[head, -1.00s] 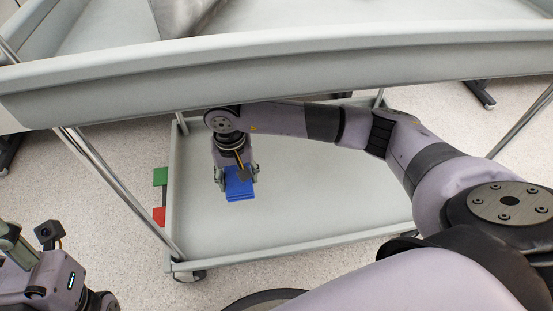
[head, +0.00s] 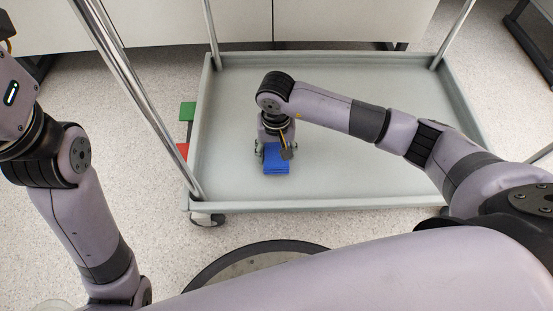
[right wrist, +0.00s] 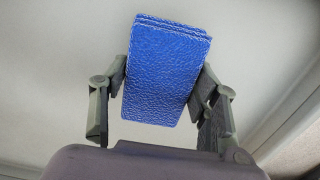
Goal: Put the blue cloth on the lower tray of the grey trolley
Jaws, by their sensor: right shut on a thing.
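The folded blue cloth (head: 275,160) is in my right gripper (head: 274,148), over the left part of the grey trolley's lower tray (head: 360,185). In the right wrist view the cloth (right wrist: 165,75) sits between the two fingers of my right gripper (right wrist: 160,100), which is shut on it. The pale tray surface (right wrist: 60,60) shows behind it. I cannot tell whether the cloth touches the tray. My left arm comes in at the left of the head view, but its fingers are outside the picture.
The lower tray has a low rim and is otherwise bare, with free room to the right. Metal posts (head: 140,95) rise at its corners. A green piece (head: 187,111) and a red piece (head: 183,150) show just left of the tray. Pale cabinets (head: 150,25) stand behind.

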